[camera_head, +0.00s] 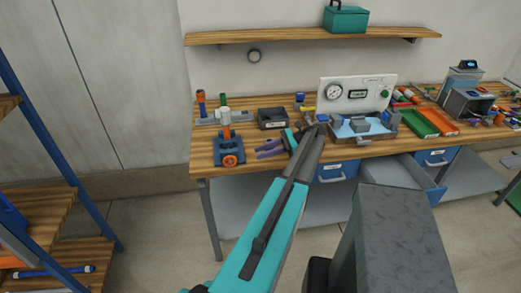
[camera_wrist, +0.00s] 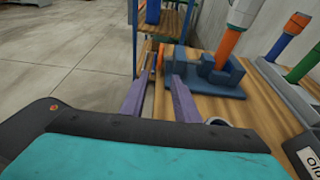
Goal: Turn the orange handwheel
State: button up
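The orange handwheel (camera_head: 230,161) is on the front of a blue valve stand (camera_head: 229,148) at the left end of the bench. An orange and white pipe rises from the stand. My gripper (camera_head: 258,151) is to the right of the wheel in the head view, apart from it, with its purple fingers pointing left. In the wrist view my gripper (camera_wrist: 161,75) is open and empty. There, an orange-brown sliver just beyond the fingertips seems to be the wheel edge-on, beside the blue stand (camera_wrist: 215,77). Whether the fingers overlap the wheel cannot be told.
Behind the stand is a grey rack with orange and green pieces (camera_head: 223,101). A dark labelled bin (camera_head: 272,118) sits behind my gripper. A gauge panel (camera_head: 357,93) and an open drawer (camera_head: 400,175) are to the right. Floor in front of the bench's left end is clear.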

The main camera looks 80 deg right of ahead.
jog(key=shift+s+d+r+p, duration=0.2)
jog(key=shift+s+r+p, duration=0.25)
jog(key=shift+p, duration=0.7)
jog(key=shift+f+p+v, duration=0.1)
jog(key=shift+p+v, duration=0.55)
jog(key=shift+p, duration=0.15)
jog(key=shift+f+p+v, duration=0.15)
jog(key=shift+p+v, duration=0.45)
jog(key=shift+p, duration=0.15)
jog(key=shift+s, duration=0.15)
jog(key=shift+s, duration=0.1)
